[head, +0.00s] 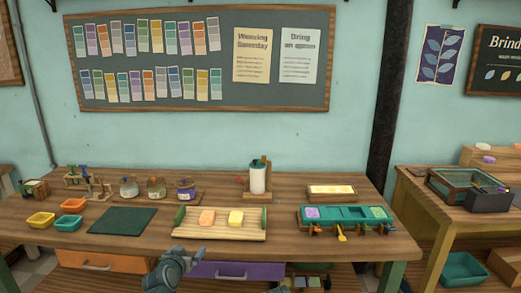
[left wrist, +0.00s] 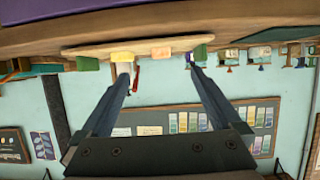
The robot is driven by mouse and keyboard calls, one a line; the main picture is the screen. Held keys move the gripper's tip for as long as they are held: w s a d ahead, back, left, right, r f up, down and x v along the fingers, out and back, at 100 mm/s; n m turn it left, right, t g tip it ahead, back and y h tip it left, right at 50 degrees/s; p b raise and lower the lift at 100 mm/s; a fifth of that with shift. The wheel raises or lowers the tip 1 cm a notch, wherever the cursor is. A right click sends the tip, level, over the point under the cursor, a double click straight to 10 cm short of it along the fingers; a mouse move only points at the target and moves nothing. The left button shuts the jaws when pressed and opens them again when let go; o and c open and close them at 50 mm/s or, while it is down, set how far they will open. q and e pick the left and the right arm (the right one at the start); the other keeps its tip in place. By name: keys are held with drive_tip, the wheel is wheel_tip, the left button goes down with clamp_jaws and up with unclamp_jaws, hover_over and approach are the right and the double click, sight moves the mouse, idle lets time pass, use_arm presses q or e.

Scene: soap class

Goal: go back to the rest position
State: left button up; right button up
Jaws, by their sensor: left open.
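My left gripper (head: 178,262) is low in the head view, in front of the workbench's front edge and over the drawer fronts. In the left wrist view, which is upside down, its two fingers (left wrist: 162,72) are spread apart with nothing between them. The wooden tray (head: 192,232) on the bench carries an orange soap bar (head: 207,217) and a yellow soap bar (head: 236,217), beyond the gripper and apart from it. My right gripper is not visible.
The workbench (head: 160,245) also holds a dark green mat (head: 122,220), small bins (head: 41,220), jars (head: 157,188), a white dispenser (head: 258,178) and a teal mould (head: 346,213). An orange drawer (head: 105,261) and a purple drawer (head: 237,270) are below. A side table (head: 425,200) stands right.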

use_arm(q)
drive_tip(key=s+d+f+m+g, duration=0.2)
drive_tip(key=s+d+f+g, duration=0.4)
drive_tip(key=s+d, duration=0.3)
drive_tip(key=s+d+f+m+g, duration=0.1)
drive_tip(key=s+d+f+g, duration=0.4)
drive_tip(key=s+d+f, duration=0.4)
drive_tip(key=s+r+g+y, duration=0.2)
drive_tip(key=s+g, duration=0.1)
drive_tip(key=s, duration=0.6)
wheel_tip(320, 180, up, 12)
drive_tip(key=w+p, duration=0.1)
drive_tip(key=p, duration=1.1)
drive_tip(key=shift+a, duration=0.4)
